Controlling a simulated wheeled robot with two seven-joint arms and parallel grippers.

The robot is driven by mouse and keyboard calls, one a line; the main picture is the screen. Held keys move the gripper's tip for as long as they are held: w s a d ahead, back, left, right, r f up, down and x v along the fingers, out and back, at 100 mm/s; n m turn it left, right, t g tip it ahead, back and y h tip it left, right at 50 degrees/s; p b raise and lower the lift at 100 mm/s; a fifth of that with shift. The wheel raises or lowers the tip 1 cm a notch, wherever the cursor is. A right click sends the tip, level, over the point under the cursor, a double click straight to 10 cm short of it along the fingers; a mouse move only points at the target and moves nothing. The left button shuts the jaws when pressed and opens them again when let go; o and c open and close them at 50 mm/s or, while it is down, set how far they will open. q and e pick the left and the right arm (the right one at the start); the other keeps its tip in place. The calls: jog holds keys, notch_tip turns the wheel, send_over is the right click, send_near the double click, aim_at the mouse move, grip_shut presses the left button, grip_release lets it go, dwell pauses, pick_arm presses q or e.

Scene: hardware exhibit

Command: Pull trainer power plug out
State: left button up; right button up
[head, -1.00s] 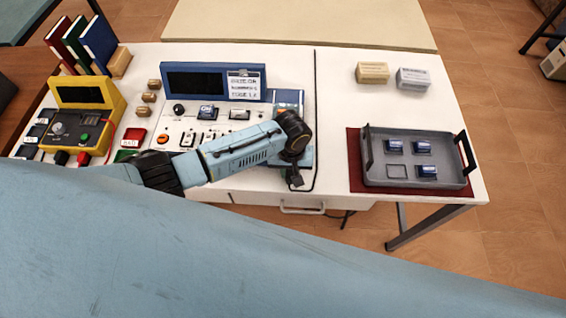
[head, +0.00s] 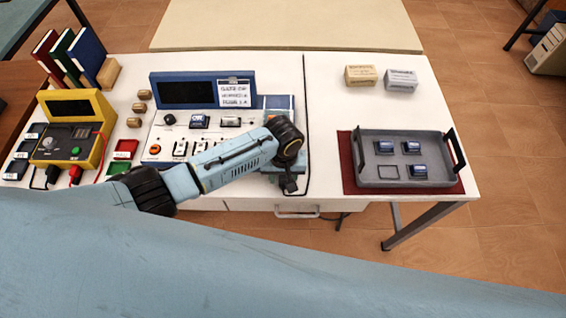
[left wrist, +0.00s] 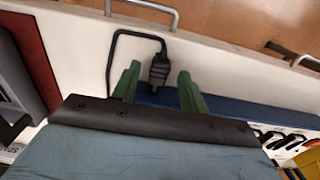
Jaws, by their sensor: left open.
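The trainer (head: 160,150) is a white panel with switches and a blue display box on the table. Its black power plug (left wrist: 159,68) shows in the left wrist view, with a black cable bending up and left from it. My left gripper (left wrist: 159,86) is open, with one green finger on each side of the plug and visible gaps between. In the head view the plug (head: 289,183) is a small dark shape below my wrist, by the table's front edge, and the fingers are mostly hidden. Whether the plug sits in its socket is hidden. My right gripper is not in view.
A grey tray (head: 407,182) with small blue modules stands on a red mat at the right. Two small boxes (head: 360,75) lie behind it. A yellow meter (head: 68,145) and books (head: 75,58) are at the left. A drawer handle (head: 297,212) is below the front edge.

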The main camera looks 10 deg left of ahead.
aim_at(283, 181)
pick_arm(q)
notch_tip(283, 181, up, 12)
jog(key=p, duration=0.1)
dwell(0.6)
